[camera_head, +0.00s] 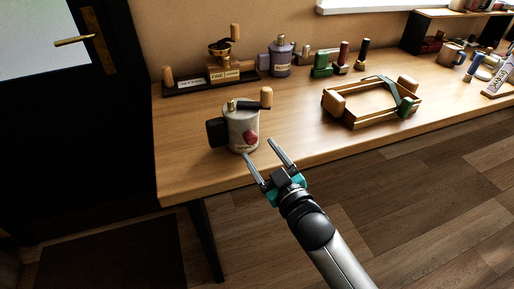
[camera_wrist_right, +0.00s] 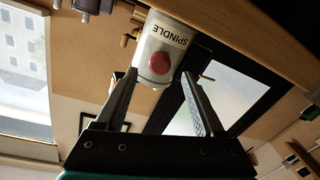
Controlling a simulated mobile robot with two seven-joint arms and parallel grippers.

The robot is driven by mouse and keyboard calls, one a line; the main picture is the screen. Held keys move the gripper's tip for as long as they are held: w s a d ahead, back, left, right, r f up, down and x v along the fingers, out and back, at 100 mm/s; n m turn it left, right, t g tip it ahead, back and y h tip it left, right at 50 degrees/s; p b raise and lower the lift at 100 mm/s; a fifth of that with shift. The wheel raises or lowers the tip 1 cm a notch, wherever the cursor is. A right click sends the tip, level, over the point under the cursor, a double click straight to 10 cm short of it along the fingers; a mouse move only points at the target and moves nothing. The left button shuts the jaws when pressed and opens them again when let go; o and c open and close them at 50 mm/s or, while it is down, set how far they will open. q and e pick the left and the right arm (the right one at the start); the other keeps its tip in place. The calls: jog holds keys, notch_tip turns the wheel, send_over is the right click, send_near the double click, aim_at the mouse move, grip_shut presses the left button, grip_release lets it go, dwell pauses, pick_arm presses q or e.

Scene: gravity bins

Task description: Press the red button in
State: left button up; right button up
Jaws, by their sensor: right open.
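The red button (camera_head: 251,137) is on the front of a pale grey cylindrical housing (camera_head: 238,118) near the left front of the table. In the right wrist view the red button (camera_wrist_right: 159,63) faces me, on the housing (camera_wrist_right: 163,38) marked SPINDLE. My right gripper (camera_head: 261,164) is open and empty, just in front of the housing and a little below the button. In the right wrist view its two fingers (camera_wrist_right: 158,76) reach up on either side of the button; I cannot tell whether they touch the housing. My left gripper is not in view.
The wooden table (camera_head: 185,186) has a front edge beneath my right gripper. A wooden frame with a green handle (camera_head: 372,104) lies right of the housing. A wooden stand labelled FINE (camera_head: 222,76) and a purple canister (camera_head: 281,59) stand behind. Table between them is clear.

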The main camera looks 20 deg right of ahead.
aim_at(250, 137)
jog(key=shift+w+a, duration=0.2)
jog(key=shift+w, duration=1.25)
jog(key=shift+c, duration=0.3)
grip_shut()
